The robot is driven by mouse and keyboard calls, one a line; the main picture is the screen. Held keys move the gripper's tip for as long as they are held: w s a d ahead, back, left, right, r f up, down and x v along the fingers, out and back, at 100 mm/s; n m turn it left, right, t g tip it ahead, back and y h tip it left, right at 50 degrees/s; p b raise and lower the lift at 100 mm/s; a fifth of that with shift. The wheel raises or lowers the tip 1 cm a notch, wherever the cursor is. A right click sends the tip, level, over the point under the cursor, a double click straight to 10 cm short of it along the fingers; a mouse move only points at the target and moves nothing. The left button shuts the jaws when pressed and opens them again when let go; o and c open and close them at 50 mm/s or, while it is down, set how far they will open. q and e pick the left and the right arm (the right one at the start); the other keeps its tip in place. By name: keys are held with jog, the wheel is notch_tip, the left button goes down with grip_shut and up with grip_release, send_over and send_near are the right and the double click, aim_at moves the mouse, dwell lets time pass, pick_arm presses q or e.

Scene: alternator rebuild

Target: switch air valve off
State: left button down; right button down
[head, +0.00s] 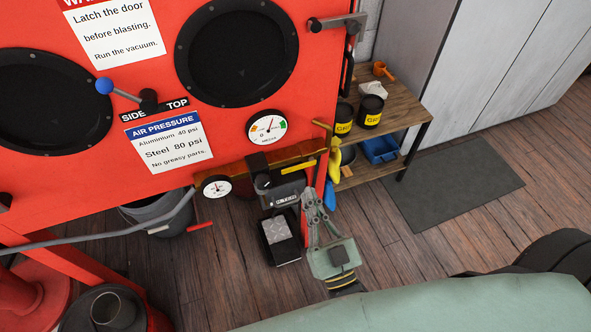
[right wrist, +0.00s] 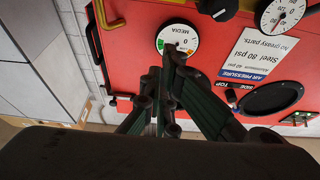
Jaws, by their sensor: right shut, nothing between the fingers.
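A yellow lever (head: 298,167), which looks like the air valve handle, lies roughly level along the pipe under the red cabinet. It is just right of the black regulator (head: 262,182) with its small round gauge (head: 217,188). My right gripper (head: 309,192) is shut and empty. In the head view its fingertips appear just below the lever's right end; whether they touch it I cannot tell. In the right wrist view the closed fingertips (right wrist: 172,52) overlap the media gauge (right wrist: 178,40), and the black regulator knob (right wrist: 217,8) is at the top edge. My left gripper is not in view.
The red blasting cabinet (head: 230,125) fills the upper left. A yellow-topped hanging part (head: 326,145) is close to the right gripper. A black pedal (head: 280,238) stands on the floor. A wooden shelf (head: 405,110) with black tins is to the right.

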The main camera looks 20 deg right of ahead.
notch_tip(320, 180, up, 3)
send_over(296, 170)
jog(key=s+a, duration=0.1)
jog(key=s, duration=0.2)
notch_tip(296, 170, down, 3)
jog(key=b, duration=0.2)
jog(key=shift+r+b, duration=0.2)
jog(key=shift+b, duration=0.2)
jog(key=shift+f+b, duration=0.6)
jog(key=shift+b, duration=0.05)
jog(key=shift+a+f+n+y, duration=0.2)
jog(key=shift+f+n+y, duration=0.15)
jog(key=shift+n, duration=0.55)
notch_tip(296, 170, down, 9)
jog(key=d+n+g+y+p, duration=0.2)
jog(key=n+g+y, duration=0.3)
jog(key=n, duration=1.5)
jog(key=shift+d+f+n+p, duration=0.2)
jog(key=shift+n+p, duration=0.1)
jog(key=shift+p, duration=0.15)
jog(key=shift+w+a, duration=0.1)
